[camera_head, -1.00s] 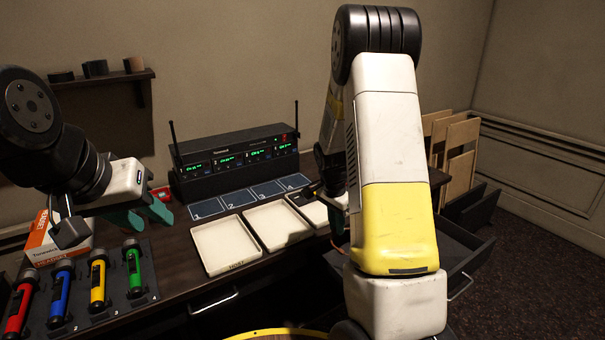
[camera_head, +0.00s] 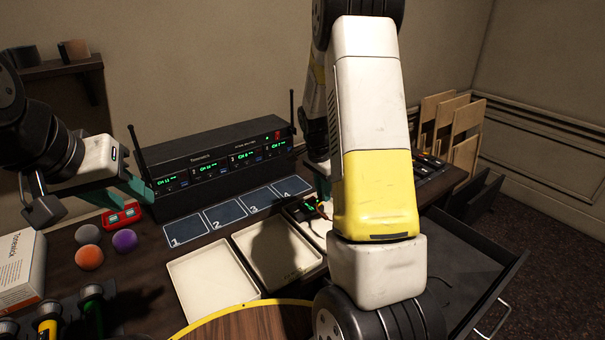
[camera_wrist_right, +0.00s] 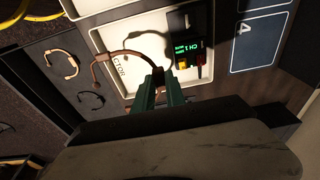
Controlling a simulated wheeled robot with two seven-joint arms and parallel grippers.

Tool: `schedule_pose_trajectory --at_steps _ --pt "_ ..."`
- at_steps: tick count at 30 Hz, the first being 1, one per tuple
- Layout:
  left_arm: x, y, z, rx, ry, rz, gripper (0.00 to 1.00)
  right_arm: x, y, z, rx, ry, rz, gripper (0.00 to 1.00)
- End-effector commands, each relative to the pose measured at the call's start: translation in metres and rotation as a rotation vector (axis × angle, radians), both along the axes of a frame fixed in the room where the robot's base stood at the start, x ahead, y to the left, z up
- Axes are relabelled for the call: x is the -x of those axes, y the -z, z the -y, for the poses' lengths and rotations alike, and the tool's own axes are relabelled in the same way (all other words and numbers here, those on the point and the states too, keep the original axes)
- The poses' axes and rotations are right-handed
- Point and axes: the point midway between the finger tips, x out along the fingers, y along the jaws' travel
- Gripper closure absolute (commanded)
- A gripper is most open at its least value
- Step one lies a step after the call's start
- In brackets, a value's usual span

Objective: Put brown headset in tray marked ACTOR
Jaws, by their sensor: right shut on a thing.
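The brown headset (camera_wrist_right: 124,54) is a thin curved band. My right gripper (camera_wrist_right: 158,76) is shut on it, over the tray marked ACTOR (camera_wrist_right: 108,38). Whether the headset touches the tray floor I cannot tell. A black bodypack (camera_wrist_right: 187,48) with a green display lies in that tray. In the head view the ACTOR tray (camera_head: 318,228) is the rightmost of the white trays, partly hidden by my right arm, which also hides most of the right gripper. My left gripper (camera_head: 122,192) is open and empty above the desk's left side, near a red item.
Two other white trays (camera_head: 212,282) stand left of the ACTOR tray. Numbered blue pads (camera_head: 230,213) and a receiver rack (camera_head: 220,160) lie behind. An open drawer (camera_head: 470,262) at right holds a tan headset (camera_wrist_right: 62,64) and a dark one (camera_wrist_right: 91,99).

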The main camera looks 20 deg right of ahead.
Motion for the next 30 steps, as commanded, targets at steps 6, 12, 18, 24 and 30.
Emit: schedule_pose_trajectory --at_steps 6,12,18,24,30 --pt "0.000 0.000 0.000 0.000 0.000 0.000 0.64 0.001 0.008 0.000 0.000 0.000 -0.003 1.00" --pt "0.000 0.000 0.000 0.000 0.000 0.000 0.64 0.001 0.026 0.000 0.000 -0.001 -0.005 1.00" --pt "0.000 0.000 0.000 0.000 0.000 0.000 0.64 0.001 0.046 0.000 0.000 -0.001 -0.002 1.00" --pt "0.000 0.000 0.000 0.000 0.000 0.000 0.64 0.000 0.063 0.000 0.000 -0.001 -0.002 1.00" --pt "0.000 0.000 0.000 0.000 0.000 0.000 0.64 0.000 0.072 0.000 0.000 0.000 -0.001 1.00"
